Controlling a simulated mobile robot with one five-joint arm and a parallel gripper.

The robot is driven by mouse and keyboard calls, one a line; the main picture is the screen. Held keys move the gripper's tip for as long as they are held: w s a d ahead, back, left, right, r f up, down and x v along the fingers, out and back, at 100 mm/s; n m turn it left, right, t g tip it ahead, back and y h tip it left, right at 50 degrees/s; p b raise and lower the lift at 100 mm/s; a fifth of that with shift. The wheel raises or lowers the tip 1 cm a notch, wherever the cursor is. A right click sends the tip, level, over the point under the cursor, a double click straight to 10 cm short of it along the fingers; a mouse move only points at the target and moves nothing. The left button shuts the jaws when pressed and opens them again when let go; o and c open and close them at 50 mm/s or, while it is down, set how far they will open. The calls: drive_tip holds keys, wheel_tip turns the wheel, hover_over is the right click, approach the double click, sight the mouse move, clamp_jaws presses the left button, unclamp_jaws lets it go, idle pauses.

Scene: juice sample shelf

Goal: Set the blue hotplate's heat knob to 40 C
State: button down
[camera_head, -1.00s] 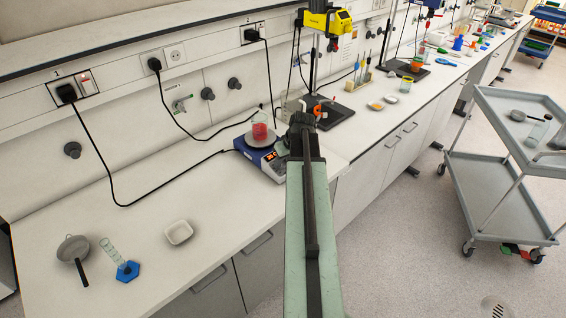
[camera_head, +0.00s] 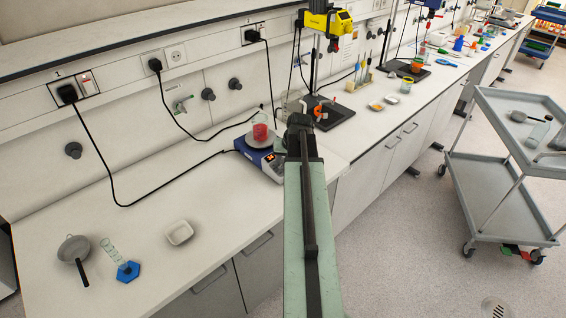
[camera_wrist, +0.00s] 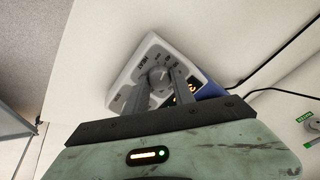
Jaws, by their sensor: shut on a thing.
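The blue hotplate (camera_head: 258,157) stands on the bench, with a beaker of red liquid (camera_head: 260,131) on its round top plate. Its pale front panel also shows in the wrist view (camera_wrist: 134,75), with dark labels and a partly covered orange display (camera_wrist: 184,92). The grey heat knob (camera_wrist: 159,77) sits on this panel. My gripper (camera_wrist: 161,84) is shut on the knob, with one finger on each side of it. In the head view my arm hides the knob and the fingers. The display's figures are too small to read.
A dark stand base (camera_head: 336,117) is behind my arm. Black cables run along the wall. A grey cart (camera_head: 500,190) stands on the right.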

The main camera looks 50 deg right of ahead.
drive_tip(key=shift+m, duration=0.3)
drive_tip(key=shift+a, duration=0.1)
drive_tip(key=c, duration=1.1)
unclamp_jaws()
drive_tip(key=shift+o, duration=0.2)
drive_tip(key=p+v, duration=0.7)
drive_tip(key=shift+r, duration=0.35)
drive_tip(key=shift+s, duration=0.1)
